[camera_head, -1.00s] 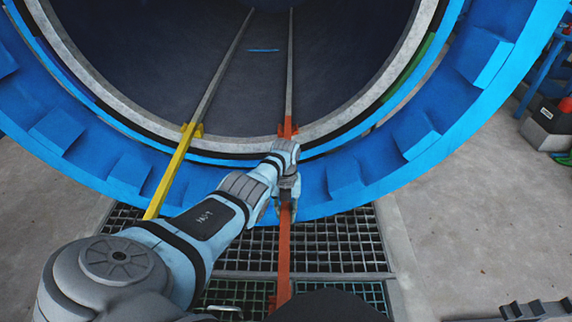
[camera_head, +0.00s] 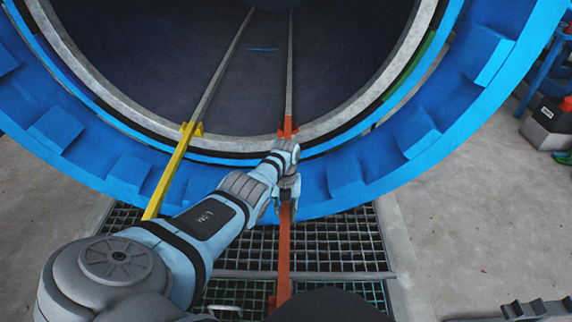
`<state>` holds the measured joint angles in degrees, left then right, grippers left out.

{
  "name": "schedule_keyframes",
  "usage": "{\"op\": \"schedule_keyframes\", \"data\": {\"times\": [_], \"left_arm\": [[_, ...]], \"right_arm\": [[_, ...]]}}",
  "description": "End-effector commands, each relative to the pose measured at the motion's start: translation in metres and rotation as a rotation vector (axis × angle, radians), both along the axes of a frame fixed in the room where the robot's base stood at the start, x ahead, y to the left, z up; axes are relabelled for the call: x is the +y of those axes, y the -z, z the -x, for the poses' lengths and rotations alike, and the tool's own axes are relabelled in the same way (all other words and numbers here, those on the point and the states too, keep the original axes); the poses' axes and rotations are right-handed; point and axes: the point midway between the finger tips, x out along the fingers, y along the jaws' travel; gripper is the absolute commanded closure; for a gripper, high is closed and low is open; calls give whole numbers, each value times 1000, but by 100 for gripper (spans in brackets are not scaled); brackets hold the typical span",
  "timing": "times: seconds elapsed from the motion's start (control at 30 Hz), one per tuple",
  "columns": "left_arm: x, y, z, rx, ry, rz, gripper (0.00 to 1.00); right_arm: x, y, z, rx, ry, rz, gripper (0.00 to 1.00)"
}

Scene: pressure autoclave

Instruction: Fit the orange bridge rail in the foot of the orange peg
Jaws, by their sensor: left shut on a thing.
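The orange bridge rail (camera_head: 284,255) runs from the bottom of the view up toward the autoclave's mouth. My left gripper (camera_head: 286,205) is shut on the rail, reaching it from the left. An orange foot (camera_head: 288,128) sits at the autoclave's rim, at the near end of the right inner rail (camera_head: 290,65). My wrist hides part of the rail just below this foot, so I cannot tell whether they meet. An orange peg is not clearly visible; the rail's near end is hidden at the bottom. My right gripper is not in view.
A yellow rail (camera_head: 167,180) spans from the grating to a yellow foot (camera_head: 191,129) on the left. The blue autoclave flange (camera_head: 440,140) curves around the opening. Floor grating (camera_head: 335,240) lies below. A grey and black box (camera_head: 548,125) stands far right.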

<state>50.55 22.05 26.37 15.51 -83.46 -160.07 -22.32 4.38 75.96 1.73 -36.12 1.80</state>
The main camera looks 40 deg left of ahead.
Motion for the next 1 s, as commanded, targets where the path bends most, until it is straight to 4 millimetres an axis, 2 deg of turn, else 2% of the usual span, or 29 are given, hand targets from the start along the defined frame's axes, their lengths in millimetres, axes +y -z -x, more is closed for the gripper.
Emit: {"op": "schedule_keyframes", "data": {"times": [0.5, 1.0], "left_arm": [[0, 12, 0, 2, 0, 1, 100], [0, -1, -1, -1, 0, 0, 100]], "right_arm": [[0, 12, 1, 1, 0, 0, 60], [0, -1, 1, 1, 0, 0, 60]]}}
